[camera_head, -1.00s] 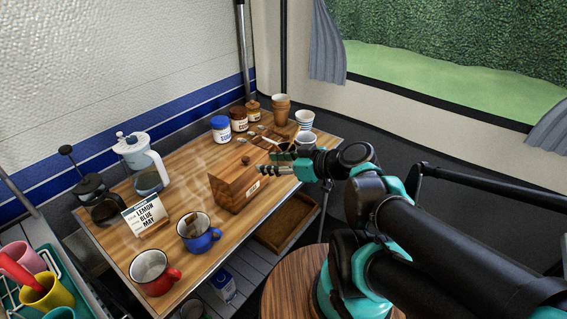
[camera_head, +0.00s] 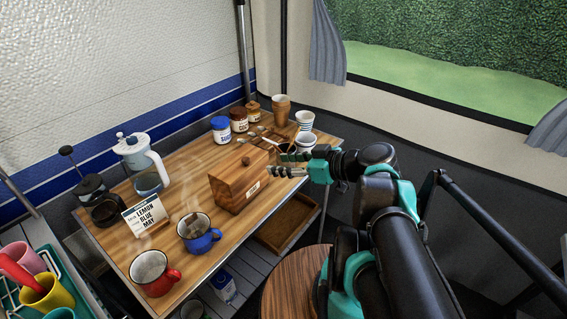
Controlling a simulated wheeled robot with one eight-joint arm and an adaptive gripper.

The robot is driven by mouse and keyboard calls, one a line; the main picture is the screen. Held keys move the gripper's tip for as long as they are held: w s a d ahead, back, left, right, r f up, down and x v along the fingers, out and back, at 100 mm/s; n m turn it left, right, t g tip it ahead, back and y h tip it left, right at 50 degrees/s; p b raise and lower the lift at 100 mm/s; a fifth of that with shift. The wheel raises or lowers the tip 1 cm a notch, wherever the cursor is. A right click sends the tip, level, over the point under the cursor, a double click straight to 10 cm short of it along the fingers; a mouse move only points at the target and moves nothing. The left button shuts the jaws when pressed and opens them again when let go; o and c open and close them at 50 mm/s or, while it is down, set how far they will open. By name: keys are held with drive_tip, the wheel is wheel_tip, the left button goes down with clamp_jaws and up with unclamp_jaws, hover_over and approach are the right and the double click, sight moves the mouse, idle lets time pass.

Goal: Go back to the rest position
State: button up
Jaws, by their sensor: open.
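My gripper (camera_head: 290,164) is open and empty at the right edge of the wooden table (camera_head: 176,256). It hangs in the air just right of the wooden box (camera_head: 239,180), apart from it as far as I can see. The box has a small knob on its lid and a label on its front. My arm reaches in from the right, over a round wooden stool top (camera_head: 296,283).
A blue mug (camera_head: 199,239) and a red mug (camera_head: 153,275) stand at the table's front, with steam over them. The floor area at right is open.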

drive_tip(key=w+d+f+m+g+h, duration=0.2)
drive_tip(key=d+f+m+g+h, duration=0.2)
drive_tip(key=d+f+m+h, duration=0.6)
drive_tip(key=d+f, duration=0.4)
drive_tip(key=f, duration=0.1)
